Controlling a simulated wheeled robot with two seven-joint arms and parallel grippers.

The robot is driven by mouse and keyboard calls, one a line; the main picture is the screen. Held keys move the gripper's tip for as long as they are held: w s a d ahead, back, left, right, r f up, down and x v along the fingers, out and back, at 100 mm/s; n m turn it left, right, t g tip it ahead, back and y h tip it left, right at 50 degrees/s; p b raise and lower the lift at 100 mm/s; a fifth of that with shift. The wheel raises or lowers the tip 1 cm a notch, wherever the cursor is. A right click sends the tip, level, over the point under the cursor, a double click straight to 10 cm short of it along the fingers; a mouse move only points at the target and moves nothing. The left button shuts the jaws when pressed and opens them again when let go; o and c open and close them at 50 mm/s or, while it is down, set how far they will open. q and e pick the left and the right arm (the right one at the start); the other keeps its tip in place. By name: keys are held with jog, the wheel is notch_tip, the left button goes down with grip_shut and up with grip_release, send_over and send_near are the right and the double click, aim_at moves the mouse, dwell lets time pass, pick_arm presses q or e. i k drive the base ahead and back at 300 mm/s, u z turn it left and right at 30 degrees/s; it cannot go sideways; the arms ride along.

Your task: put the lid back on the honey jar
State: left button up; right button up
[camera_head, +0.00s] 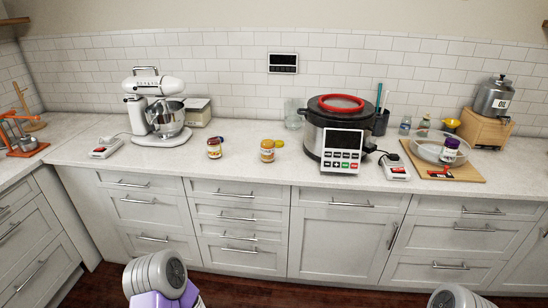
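Two small jars stand upright on the counter, left of the pressure cooker. The right one, an amber jar (267,152), is likely the honey jar, though its label is too small to read. A small yellow-orange lid (279,143) lies on the counter just behind and right of it. The left one, a reddish-brown jar (214,150), has a small dark blue piece, perhaps a lid (220,139), behind it. Whether either jar's top is open is too small to tell. Parts of both my arms show at the bottom edge, well below the counter; neither gripper's fingers are in view.
A white stand mixer (157,95) stands to the left, a large pressure cooker (335,112) to the right. Farther right, a clear bowl (428,148) on a wooden board holds a purple-labelled jar (450,150). The counter (240,170) before the two jars is clear.

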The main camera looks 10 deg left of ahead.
aim_at(267, 143)
jog(key=u, duration=0.75)
jog(key=i, duration=1.8)
jog(key=z, duration=1.05)
